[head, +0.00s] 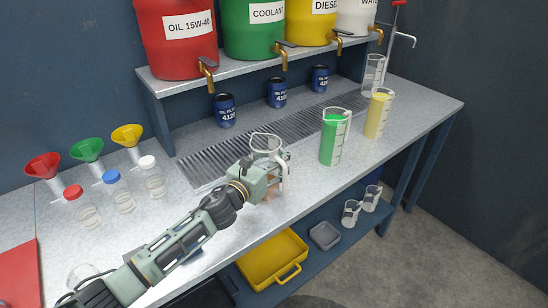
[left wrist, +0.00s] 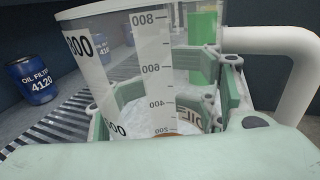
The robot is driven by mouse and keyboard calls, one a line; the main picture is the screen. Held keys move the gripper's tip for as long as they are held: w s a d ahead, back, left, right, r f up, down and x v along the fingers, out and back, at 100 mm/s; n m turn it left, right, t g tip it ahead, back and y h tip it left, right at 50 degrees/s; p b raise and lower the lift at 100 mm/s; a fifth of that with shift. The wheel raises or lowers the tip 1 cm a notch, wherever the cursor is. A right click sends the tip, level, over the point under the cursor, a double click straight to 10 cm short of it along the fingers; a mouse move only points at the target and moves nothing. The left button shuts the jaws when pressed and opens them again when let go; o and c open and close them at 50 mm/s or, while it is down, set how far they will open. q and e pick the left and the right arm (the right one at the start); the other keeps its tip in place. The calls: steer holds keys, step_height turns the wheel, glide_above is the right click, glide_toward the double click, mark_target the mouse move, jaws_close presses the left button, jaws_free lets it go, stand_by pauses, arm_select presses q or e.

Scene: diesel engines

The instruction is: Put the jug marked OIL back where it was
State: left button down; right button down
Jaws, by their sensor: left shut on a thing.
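My left gripper (head: 264,180) is shut around a clear jug (head: 266,143) with a white handle, in front of the drip grating on the bench. In the left wrist view the jug (left wrist: 140,60) fills the middle, upright, with a scale up to 800. Part of a label reading OIL shows low on it, between the green fingers (left wrist: 175,100). A little brown shows at its bottom. I cannot tell whether its base touches the bench. My right gripper is not in view.
A green-filled jug (head: 334,140), a yellow-filled jug (head: 378,115) and an empty clear jug (head: 374,73) stand to the right. Blue oil filters (head: 226,110) stand behind the grating (head: 215,163). Funnels (head: 88,150) and capped bottles (head: 118,192) are at left. Two small jugs (head: 351,213) sit below.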

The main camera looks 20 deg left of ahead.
arm_select(q)
steer(key=shift+r, duration=0.1)
steer(key=c, duration=0.6)
jaws_free()
steer(key=shift+f, duration=0.2)
steer(key=shift+c, duration=0.2)
steer(key=b+v, duration=0.1)
steer(key=v, duration=1.1)
steer(key=shift+r+b, duration=0.2)
steer(key=shift+b, duration=0.15)
steer(key=shift+s, duration=0.1)
